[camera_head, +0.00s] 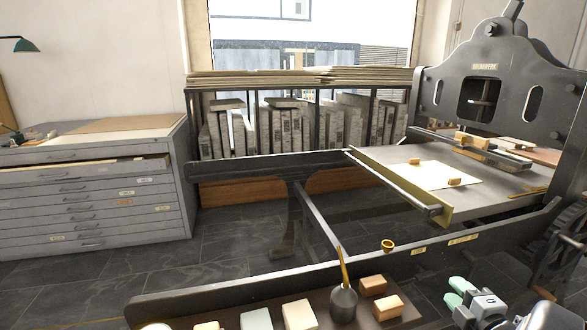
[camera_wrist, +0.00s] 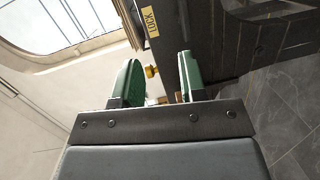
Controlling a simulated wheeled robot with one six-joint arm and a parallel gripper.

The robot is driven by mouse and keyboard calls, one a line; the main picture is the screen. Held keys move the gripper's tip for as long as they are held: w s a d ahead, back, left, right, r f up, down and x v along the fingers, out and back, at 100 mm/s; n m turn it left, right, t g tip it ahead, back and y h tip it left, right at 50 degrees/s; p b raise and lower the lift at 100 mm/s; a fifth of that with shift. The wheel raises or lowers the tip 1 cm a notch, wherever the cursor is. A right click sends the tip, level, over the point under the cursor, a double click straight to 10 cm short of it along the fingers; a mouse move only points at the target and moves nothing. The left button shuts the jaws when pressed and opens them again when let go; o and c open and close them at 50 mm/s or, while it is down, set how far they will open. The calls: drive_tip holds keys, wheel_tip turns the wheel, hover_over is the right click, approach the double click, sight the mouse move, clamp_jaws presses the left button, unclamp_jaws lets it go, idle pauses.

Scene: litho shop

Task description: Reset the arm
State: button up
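My gripper (camera_head: 456,291) is at the lower right of the head view, with pale green fingertips pointing left. It is just right of the dark tray holding small blocks, and I cannot tell its exact height above it. In the wrist view my gripper (camera_wrist: 158,76) shows two green finger pads standing apart, with nothing held between them. A small brass knob (camera_wrist: 151,71) shows in the gap, seemingly beyond the fingers. The task names no other object.
A dark litho press (camera_head: 483,66) fills the right, its bed (camera_head: 500,183) bearing a white sheet. A dark tray (camera_head: 235,303) in front holds several blocks and a dark pot (camera_head: 343,302). A grey drawer cabinet (camera_head: 90,205) stands left, one drawer ajar. Dark floor (camera_head: 235,243) lies between.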

drive_tip(key=w+a+r+m+g+h+p, duration=0.25)
drive_tip(key=r+m+p, duration=0.25)
drive_tip(key=r+p, duration=0.4)
drive_tip(key=w+a+r+m+g+h+p, duration=0.1)
drive_tip(key=a+r+m+g+h+p, duration=0.2)
drive_tip(key=r+m+p, duration=0.6)
drive_tip(key=s+a+r+m+g+y+p, duration=0.1)
drive_tip(key=s+a+r+g+p, duration=0.1)
drive_tip(key=a, duration=0.4)
drive_tip(key=s+a+r+m+g+y+p, duration=0.1)
drive_tip(key=s+a+r+g+y+p, duration=0.1)
drive_tip(key=s+a+r+p, duration=0.3)
drive_tip(key=s+a+r+m+g+y+p, duration=0.1)
drive_tip(key=s+a+r+g+y+p, duration=0.1)
drive_tip(key=a+r+p, duration=0.4)
drive_tip(key=shift+s+a+r+g, duration=0.6)
drive_tip(key=shift+s+a+g, duration=0.2)
drive_tip(key=shift+a, duration=0.15)
drive_tip(key=shift+d, duration=0.15)
